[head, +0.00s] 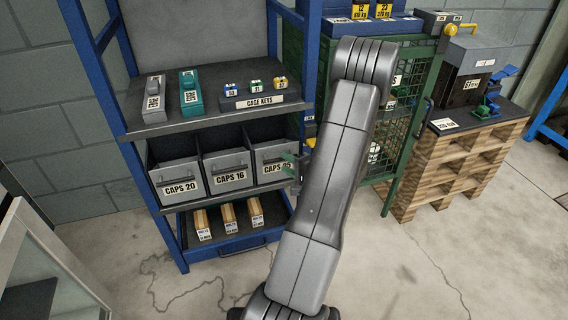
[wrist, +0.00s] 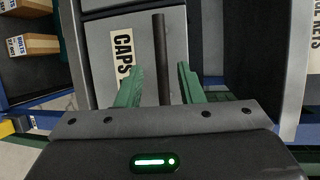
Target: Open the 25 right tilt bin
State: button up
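The right tilt bin (head: 270,154) is a grey front at the right end of a row of three. Its CAPS label is partly covered by my gripper, so the number is hard to read. My gripper (head: 289,163) is in front of this bin. In the wrist view, the bin front (wrist: 105,60) appears turned sideways, with a dark bar handle (wrist: 162,55) across it. My open gripper's green fingers (wrist: 160,86) stand on either side of the handle, with a gap on both sides. The bin looks closed.
The CAPS 20 bin (head: 177,181) and CAPS 16 bin (head: 227,172) are to the left. A green mesh cage door (head: 405,120) stands close on the right.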

aim_at(274, 155)
jog(key=shift+x, duration=1.2)
jog(key=shift+w+r, duration=0.1)
grip_shut()
jog(key=shift+d+b, duration=0.1)
jog(key=shift+b, duration=0.2)
